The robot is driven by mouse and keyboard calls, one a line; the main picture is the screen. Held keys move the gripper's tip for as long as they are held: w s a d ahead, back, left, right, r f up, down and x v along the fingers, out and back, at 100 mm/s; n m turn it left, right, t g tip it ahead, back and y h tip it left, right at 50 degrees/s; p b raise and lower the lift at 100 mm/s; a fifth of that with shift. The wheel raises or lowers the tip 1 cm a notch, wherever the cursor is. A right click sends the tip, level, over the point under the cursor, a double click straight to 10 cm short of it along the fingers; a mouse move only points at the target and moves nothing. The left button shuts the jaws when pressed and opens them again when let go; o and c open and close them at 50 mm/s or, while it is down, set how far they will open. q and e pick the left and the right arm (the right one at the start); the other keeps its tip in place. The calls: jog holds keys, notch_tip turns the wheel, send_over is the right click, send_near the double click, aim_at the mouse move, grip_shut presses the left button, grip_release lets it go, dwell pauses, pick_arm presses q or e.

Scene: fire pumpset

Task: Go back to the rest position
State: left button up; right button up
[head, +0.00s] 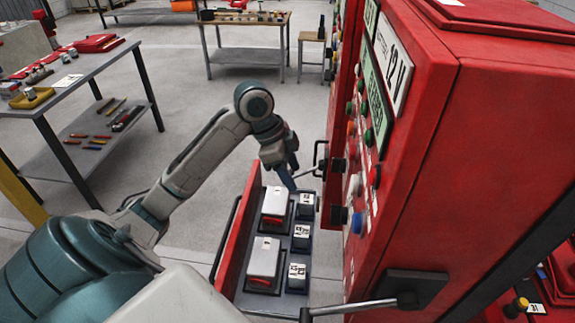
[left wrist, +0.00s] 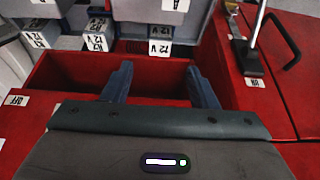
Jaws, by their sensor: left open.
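My left gripper (head: 290,176) is open beside the red cabinet (head: 455,110), above the far end of an open red drawer (head: 238,228). In the left wrist view its two fingers (left wrist: 159,84) are spread apart with nothing between them. Whether a finger touches the drawer or the lever beside it is unclear. The drawer holds two white-topped boxes (head: 264,257) and several smaller blocks marked 12 V (head: 301,236). My left arm reaches in from the lower left. My right gripper is not in view.
A lever with a black base (left wrist: 252,62) stands close to the gripper. Another lever (head: 355,307) sticks out at the cabinet's lower front. Buttons (head: 375,176) line the cabinet face. A workbench (head: 85,68) with tools stands left. Open floor (head: 180,90) lies between.

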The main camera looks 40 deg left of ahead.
pick_arm(q)
jog(key=shift+v, duration=1.05)
